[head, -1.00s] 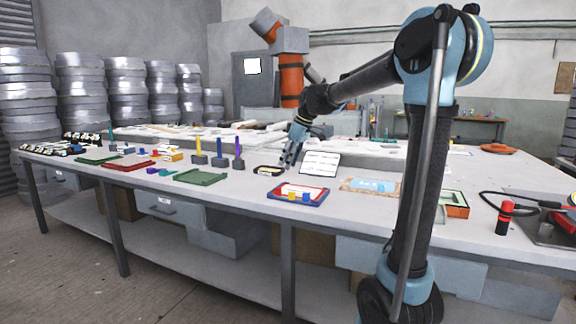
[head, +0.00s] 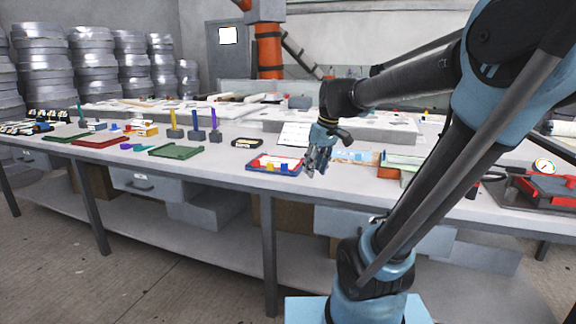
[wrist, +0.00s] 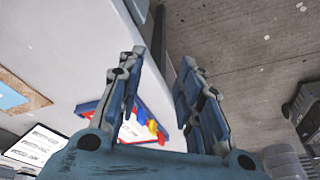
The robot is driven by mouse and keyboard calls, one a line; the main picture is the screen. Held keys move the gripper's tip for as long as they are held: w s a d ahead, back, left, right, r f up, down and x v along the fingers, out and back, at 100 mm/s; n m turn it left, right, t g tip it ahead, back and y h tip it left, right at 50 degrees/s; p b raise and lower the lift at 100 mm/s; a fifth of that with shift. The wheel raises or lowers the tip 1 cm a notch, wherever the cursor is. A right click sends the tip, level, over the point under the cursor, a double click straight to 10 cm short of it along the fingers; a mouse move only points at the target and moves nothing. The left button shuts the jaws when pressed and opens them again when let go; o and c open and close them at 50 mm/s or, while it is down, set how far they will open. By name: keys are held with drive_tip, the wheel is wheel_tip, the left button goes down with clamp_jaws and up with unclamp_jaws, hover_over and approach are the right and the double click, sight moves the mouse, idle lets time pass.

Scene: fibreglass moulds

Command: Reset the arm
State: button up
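My gripper (head: 317,168) hangs at the front edge of the long grey table (head: 225,158), just right of the blue-and-red tray (head: 262,168). My arm is bent, with the elbow high at the right of the head view. In the wrist view my gripper (wrist: 162,58) has its two fingers well apart, with nothing between them but the table edge and floor behind. The blue-and-red tray with yellow and blue pieces (wrist: 148,118) shows partly behind the left finger.
A green tray (head: 176,151), upright posts on dark bases (head: 195,133) and a black oval tray (head: 245,143) stand to the left. A white printed sheet (head: 294,135) lies behind my gripper. A red item (head: 550,187) is at the right. The floor (head: 190,285) in front is clear.

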drive_tip(key=s+d+f+m+h, duration=0.1)
drive_tip(key=s+d+f+m, duration=0.2)
drive_tip(key=s+d+f, duration=0.2)
drive_tip(key=s+d+f+m+h, duration=0.1)
drive_tip(key=s+d+f+m, duration=0.3)
drive_tip(key=s+f, duration=0.6)
drive_tip(key=shift+s+d+f, duration=0.25)
drive_tip(key=shift+s+d, duration=0.3)
drive_tip(key=shift+s, duration=0.45)
drive_tip(key=shift+w+f, duration=0.2)
drive_tip(key=shift+w, duration=0.3)
